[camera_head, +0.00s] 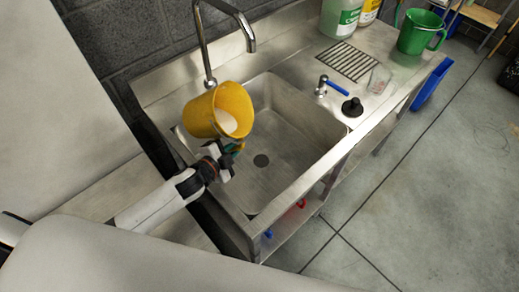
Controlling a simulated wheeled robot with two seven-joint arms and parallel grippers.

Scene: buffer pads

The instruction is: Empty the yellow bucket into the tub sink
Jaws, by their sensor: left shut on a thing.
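The yellow bucket (207,112) is held over the left part of the tub sink (292,150). It is tilted, its mouth facing right and towards me, and something pale shows inside it. My left gripper (229,156) is at the bucket's lower side, shut on it; the exact grip is partly hidden by the fingers. The sink's floor with its dark drain shows bare to the right of the gripper. My right gripper is not in view.
A curved faucet (206,42) rises behind the bucket. A drain grate (347,61), a blue-handled valve (330,87), a black plunger-like piece (352,107), a green pitcher (418,33) and bottles stand on the counter to the right.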

